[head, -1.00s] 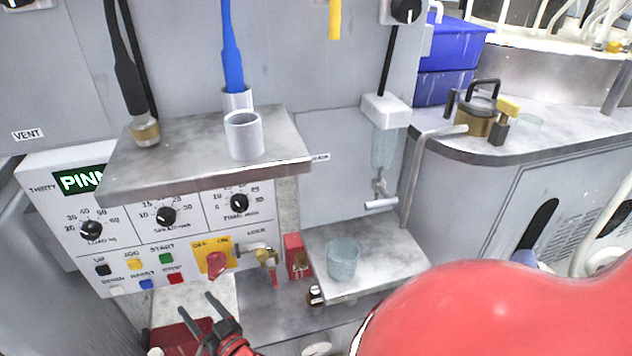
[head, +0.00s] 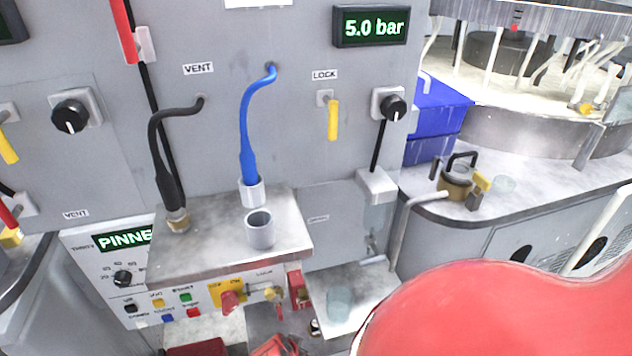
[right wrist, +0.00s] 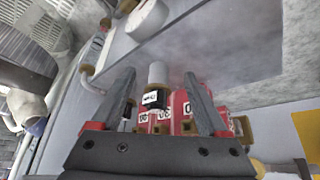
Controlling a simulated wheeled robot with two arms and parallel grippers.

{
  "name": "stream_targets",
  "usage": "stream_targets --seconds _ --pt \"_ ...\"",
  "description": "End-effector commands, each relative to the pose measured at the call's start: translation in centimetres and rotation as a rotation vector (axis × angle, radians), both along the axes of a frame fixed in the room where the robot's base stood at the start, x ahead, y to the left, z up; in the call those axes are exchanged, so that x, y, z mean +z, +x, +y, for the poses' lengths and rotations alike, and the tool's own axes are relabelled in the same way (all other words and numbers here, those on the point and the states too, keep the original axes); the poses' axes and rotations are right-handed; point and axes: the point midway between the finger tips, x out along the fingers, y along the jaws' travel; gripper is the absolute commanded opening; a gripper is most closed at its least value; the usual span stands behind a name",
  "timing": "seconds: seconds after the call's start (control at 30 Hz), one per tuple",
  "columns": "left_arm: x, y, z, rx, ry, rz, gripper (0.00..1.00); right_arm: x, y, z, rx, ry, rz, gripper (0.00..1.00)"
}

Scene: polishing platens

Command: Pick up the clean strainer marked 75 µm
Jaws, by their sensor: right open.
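No strainer with a readable 75 µm mark shows in either view. My left gripper is not identifiable.
The metal shelf (head: 210,262) juts out above the control panel (head: 110,280). A translucent beaker (head: 339,300) stands on a lower ledge (head: 365,285) below a tap. A pot with a handle (head: 456,187) stands on the right counter (head: 425,185). My red arm blocks the lower right.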

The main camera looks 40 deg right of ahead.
Motion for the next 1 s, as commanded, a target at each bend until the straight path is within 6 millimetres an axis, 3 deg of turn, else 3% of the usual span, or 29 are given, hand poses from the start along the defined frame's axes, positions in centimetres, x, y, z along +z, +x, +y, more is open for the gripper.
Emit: stream_targets --seconds 0.1,0.37,0.6,1.0 --pt "0.4 0.0 0.0 0.000 0.000 0.000 0.71 0.1 0.5 -2.0 -0.002 0.000 0.000 0.77" --pt "0.7 0.0 0.0 0.000 0.000 0.000 0.71 0.2 1.3 -4.3 0.000 -0.002 -0.002 0.77" --pt "1.5 0.0 0.0 0.000 0.000 0.000 0.71 0.1 2.4 -8.5 0.001 -0.002 -0.001 0.77" --pt "1.6 0.0 0.0 0.000 0.000 0.000 0.71 -1.0 2.6 -8.6 0.005 -0.001 -0.002 0.77"
